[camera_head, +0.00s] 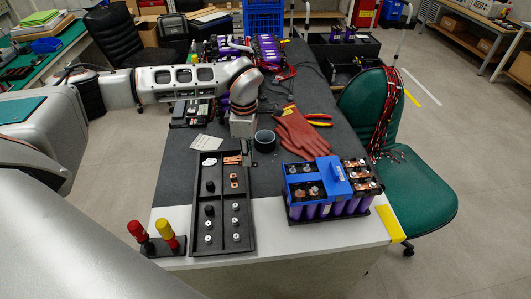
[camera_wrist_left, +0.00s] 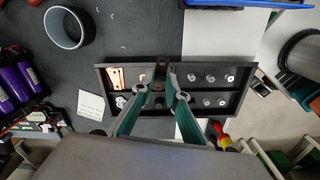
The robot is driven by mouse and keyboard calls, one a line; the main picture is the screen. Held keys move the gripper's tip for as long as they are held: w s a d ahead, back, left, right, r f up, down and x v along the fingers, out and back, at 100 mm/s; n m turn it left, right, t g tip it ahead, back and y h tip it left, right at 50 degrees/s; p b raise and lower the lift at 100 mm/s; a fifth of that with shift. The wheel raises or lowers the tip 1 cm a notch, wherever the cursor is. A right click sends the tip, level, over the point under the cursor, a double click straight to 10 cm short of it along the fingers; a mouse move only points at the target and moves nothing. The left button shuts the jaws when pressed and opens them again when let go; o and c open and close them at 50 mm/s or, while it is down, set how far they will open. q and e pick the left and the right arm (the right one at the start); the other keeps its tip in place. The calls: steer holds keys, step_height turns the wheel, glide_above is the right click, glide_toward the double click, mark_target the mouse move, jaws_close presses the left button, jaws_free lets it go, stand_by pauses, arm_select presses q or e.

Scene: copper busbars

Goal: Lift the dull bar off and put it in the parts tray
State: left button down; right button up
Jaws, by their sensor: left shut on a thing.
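My left gripper (camera_head: 243,127) hangs above the far end of the black parts tray (camera_head: 222,252), with its fingers hard to make out in the head view. In the left wrist view its green fingers (camera_wrist_left: 158,86) are shut on a dark brown piece that looks like the dull bar (camera_wrist_left: 161,66). The bar appears held over the tray (camera_wrist_left: 250,95), though its height is unclear. The tray holds a bright copper bar (camera_wrist_left: 116,78) and several nuts. The battery pack (camera_head: 308,170) with a blue cover stands right of the tray. My right gripper is not in view.
A dark cup (camera_head: 265,139) and red gloves (camera_head: 303,132) lie beyond the tray. Red- and yellow-handled tools (camera_head: 152,240) stand at its near left. A white card (camera_head: 206,143) lies near its far end. A green chair (camera_head: 405,180) stands at right.

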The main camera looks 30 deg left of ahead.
arm_select(q)
steer(key=s+a+f+n, duration=0.1)
steer(key=a+n, duration=0.1)
steer(key=a, duration=0.2)
steer(key=s+a+f+n, duration=0.1)
steer(key=a+f+n, duration=0.1)
steer(key=a, duration=0.3)
steer(key=a+f+n, duration=0.2)
steer(key=a+n, duration=0.2)
steer(key=shift+s+a+p, duration=0.3)
steer(key=shift+s+a, duration=0.1)
steer(key=shift+a+f+n, duration=0.2)
steer(key=shift+f+n, duration=0.05)
steer(key=shift+n, duration=0.05)
step_height(320, 180, down, 4)
steer(key=b, duration=0.4)
steer(key=shift+r, duration=0.4)
steer(key=shift+f, duration=0.45)
steer(key=shift+f, duration=0.45)
steer(key=c, duration=1.9)
jaws_free()
